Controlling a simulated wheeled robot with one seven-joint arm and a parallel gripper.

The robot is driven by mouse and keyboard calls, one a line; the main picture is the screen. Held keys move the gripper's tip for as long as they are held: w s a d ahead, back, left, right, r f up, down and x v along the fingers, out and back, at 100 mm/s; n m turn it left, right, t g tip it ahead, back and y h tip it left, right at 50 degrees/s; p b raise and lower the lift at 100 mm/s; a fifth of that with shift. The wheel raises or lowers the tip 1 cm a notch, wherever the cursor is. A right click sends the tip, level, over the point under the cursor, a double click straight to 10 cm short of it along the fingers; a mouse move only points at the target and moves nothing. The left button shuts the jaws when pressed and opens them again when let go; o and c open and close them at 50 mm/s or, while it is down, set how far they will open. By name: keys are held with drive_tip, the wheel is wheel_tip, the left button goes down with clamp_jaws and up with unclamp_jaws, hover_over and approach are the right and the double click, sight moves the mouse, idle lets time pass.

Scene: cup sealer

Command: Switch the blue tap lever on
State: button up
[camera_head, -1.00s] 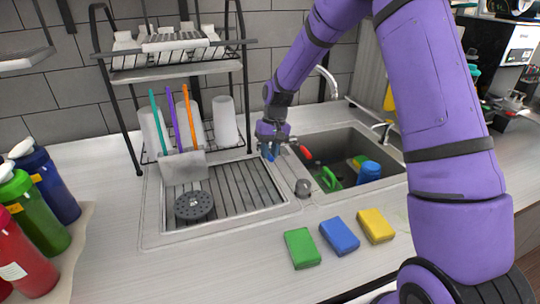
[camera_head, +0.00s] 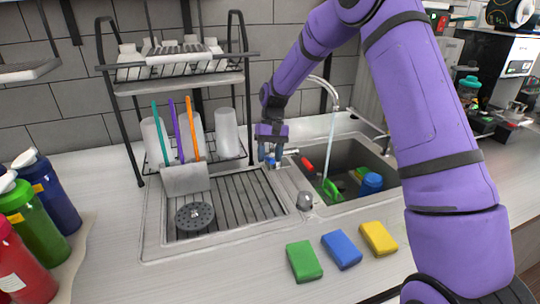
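The curved metal tap (camera_head: 322,82) stands behind the sink basin (camera_head: 350,150), and a thin stream of water (camera_head: 330,145) runs from its spout into the basin. A small blue part, apparently the blue tap lever (camera_head: 273,163), shows at the fingertips of my gripper, mostly hidden. My gripper (camera_head: 270,156) points down at the sink's back edge, left of the basin. The fingers are small here, and I cannot tell whether they touch the lever or how far apart they are.
A red lever-like part (camera_head: 307,164) sits just right of my gripper. A dish rack (camera_head: 180,88) with cups stands behind left. Green (camera_head: 303,261), blue (camera_head: 341,250) and yellow (camera_head: 378,238) sponges lie in front. Bottles (camera_head: 35,225) stand at the left.

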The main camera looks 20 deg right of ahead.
drive_tip(key=v, duration=1)
drive_tip(key=shift+w+r, duration=0.15)
drive_tip(key=shift+r, duration=0.25)
drive_tip(key=s+t, duration=0.4)
drive_tip(key=s, duration=0.1)
drive_tip(key=x, duration=1.1)
drive_tip(key=shift+w, duration=0.15)
drive_tip(key=shift+r, duration=0.1)
clamp_jaws()
